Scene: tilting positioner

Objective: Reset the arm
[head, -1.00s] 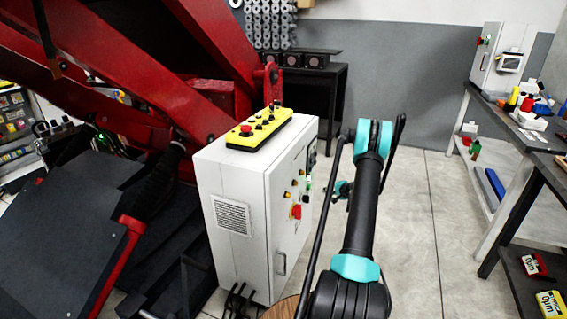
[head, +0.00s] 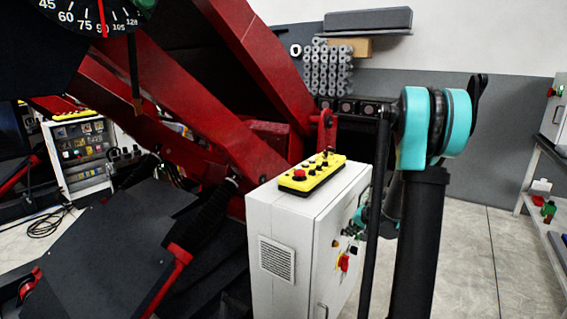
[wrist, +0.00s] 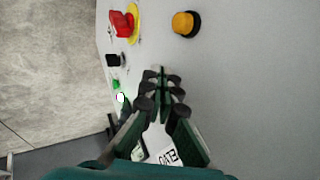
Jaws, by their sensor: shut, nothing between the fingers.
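My arm, black with teal joints, stands at the right of the head view and rises in front of the grey control cabinet. My gripper (wrist: 160,90) shows in the wrist view with its dark green fingers brought together and nothing between them. It points at the cabinet's front panel (wrist: 240,80), apart from it as far as I can tell. A red switch on a yellow plate (wrist: 122,24), an orange button (wrist: 186,23), a black knob (wrist: 117,60) and a green button (wrist: 116,85) are on that panel. In the head view my arm mostly hides the gripper.
The control cabinet (head: 285,215) carries a yellow pendant (head: 312,175) on top. The red tilting positioner (head: 170,110) fills the left, with a dial (head: 90,20) above it. A workbench (head: 545,200) stands at the right edge. Open floor (head: 460,260) lies between cabinet and bench.

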